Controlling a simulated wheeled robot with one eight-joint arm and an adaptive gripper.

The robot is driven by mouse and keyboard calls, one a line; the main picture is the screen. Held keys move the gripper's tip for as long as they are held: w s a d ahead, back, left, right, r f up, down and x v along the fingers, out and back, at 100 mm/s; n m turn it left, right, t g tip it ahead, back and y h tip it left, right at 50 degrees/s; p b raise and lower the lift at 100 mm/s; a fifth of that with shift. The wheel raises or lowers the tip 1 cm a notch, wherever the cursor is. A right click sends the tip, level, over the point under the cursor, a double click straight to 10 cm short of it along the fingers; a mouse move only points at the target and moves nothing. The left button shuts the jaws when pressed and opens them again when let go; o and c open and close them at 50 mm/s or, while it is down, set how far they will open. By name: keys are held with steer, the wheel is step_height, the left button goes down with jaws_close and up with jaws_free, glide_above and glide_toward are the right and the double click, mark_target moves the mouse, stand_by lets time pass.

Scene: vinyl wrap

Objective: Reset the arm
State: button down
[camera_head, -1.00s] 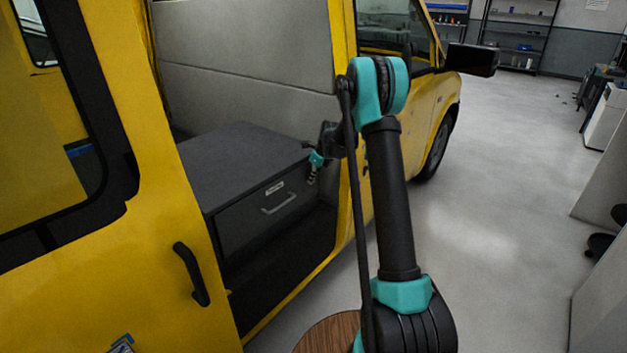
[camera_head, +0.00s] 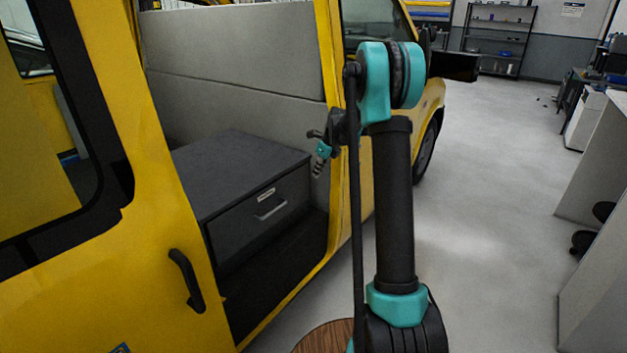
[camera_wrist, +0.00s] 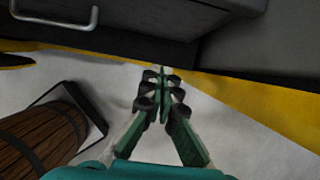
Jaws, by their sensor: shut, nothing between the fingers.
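My gripper (camera_wrist: 162,85) is shut with nothing between its fingers. In the wrist view its fingertips meet above the pale floor, near the yellow sill (camera_wrist: 250,100) of the van. In the head view my gripper (camera_head: 319,160) is small and hangs at the van's side opening, beside the dark drawer unit (camera_head: 240,165). The unit's drawer is shut, and its metal handle (camera_head: 270,208) also shows at the top left of the wrist view (camera_wrist: 55,20). My raised arm hides part of the van behind it.
The yellow van (camera_head: 185,240) fills the left side, with its open door nearest me. A wooden barrel (camera_wrist: 40,135) stands at lower left in the wrist view. Open grey floor (camera_head: 480,220) lies to the right, with a grey counter (camera_head: 595,250) at the right edge.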

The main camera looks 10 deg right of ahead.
steer(key=s+r+n+h, duration=0.1)
steer(key=s+r+n, duration=0.2)
steer(key=s+n, duration=0.75)
steer(key=s+d+f+n+h, duration=0.1)
steer(key=s+f+n, duration=0.2)
steer(key=s+n, duration=0.5)
steer(key=s+d+f+n+t+h, duration=0.1)
steer(key=s+f+n, duration=0.3)
steer(key=s, duration=2.1)
steer(key=n, duration=0.4)
steer(key=shift+s+d, duration=0.2)
steer(key=shift+d, duration=0.15)
steer(key=shift+n, duration=0.25)
